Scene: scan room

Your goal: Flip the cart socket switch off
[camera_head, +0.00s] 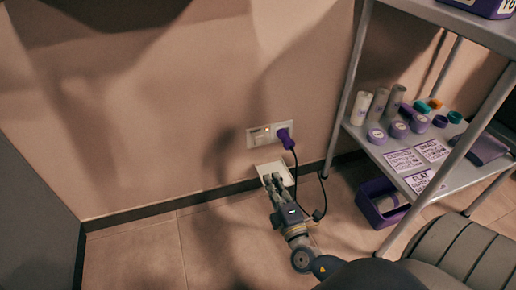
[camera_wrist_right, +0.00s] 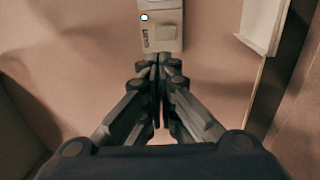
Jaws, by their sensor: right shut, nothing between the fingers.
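The wall socket (camera_head: 262,135) is a pale plate low on the wall, with a small orange light on it and a purple plug (camera_head: 285,138) in its right side. In the right wrist view the switch end of the plate (camera_wrist_right: 162,32) is at the top, with a lit indicator (camera_wrist_right: 144,17) and small lettering. The switch's exact position is too small to tell. My right gripper (camera_head: 273,181) is shut and empty, below the socket in the head view. Its fingertips (camera_wrist_right: 158,60) appear just short of the plate's edge; contact is unclear. My left gripper is in neither view.
A white panel (camera_head: 281,166) sits low on the wall below the socket, behind my right gripper. A dark cable hangs from the plug. A metal shelf cart (camera_head: 420,167) with bottles and labels stands right; a purple bin (camera_head: 370,205) is beneath it. Floor at left is clear.

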